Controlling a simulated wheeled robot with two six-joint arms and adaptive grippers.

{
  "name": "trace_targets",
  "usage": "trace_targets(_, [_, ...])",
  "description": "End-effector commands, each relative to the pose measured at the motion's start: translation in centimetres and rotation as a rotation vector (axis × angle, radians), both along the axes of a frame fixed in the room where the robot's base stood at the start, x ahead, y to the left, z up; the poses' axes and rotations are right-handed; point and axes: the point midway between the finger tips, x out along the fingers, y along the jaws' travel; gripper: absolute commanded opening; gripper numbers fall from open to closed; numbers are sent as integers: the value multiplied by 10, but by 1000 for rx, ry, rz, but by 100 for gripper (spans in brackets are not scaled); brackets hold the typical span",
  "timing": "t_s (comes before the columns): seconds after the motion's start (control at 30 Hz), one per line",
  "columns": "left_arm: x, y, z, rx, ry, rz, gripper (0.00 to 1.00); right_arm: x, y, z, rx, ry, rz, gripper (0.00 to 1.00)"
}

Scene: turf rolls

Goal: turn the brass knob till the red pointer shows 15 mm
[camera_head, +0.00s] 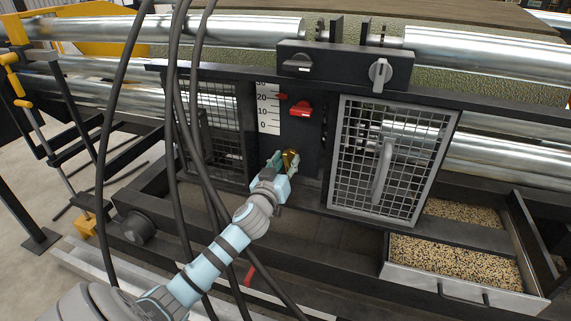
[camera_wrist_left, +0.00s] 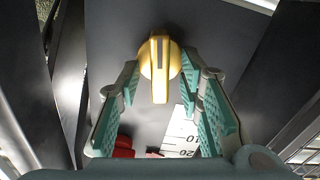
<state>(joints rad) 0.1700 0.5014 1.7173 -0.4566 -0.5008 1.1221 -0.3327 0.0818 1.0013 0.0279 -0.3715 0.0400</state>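The brass knob (camera_head: 291,158) sits on the dark panel below the scale. My left gripper (camera_head: 283,161) is at the knob. In the wrist view its teal fingers (camera_wrist_left: 160,75) stand apart, one on each side of the knob, with no clear grip on it. The white scale (camera_head: 268,110) is marked 0 to 30. The red pointer (camera_head: 282,97) stands at about 20. My right gripper is not in view.
A grey lever switch (camera_head: 380,73) is above. A mesh door (camera_head: 390,160) with a grey handle stands to the right, above a seed drawer (camera_head: 455,290). Black cables hang at the left.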

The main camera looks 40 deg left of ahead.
Motion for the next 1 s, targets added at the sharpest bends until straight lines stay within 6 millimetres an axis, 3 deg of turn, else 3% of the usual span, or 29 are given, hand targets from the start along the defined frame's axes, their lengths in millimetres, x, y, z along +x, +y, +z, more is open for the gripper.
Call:
trace_targets(0.03, [0,0,0,0,0,0,33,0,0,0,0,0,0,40])
trace_targets(0.23, [0,0,0,0,0,0,1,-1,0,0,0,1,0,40])
trace_targets(0.27, [0,0,0,0,0,0,0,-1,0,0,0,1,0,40])
trace_targets(0.67, [0,0,0,35,12,0,0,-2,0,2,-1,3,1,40])
trace_targets(1.0, [0,-2,1,225,81,1,0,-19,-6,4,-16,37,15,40])
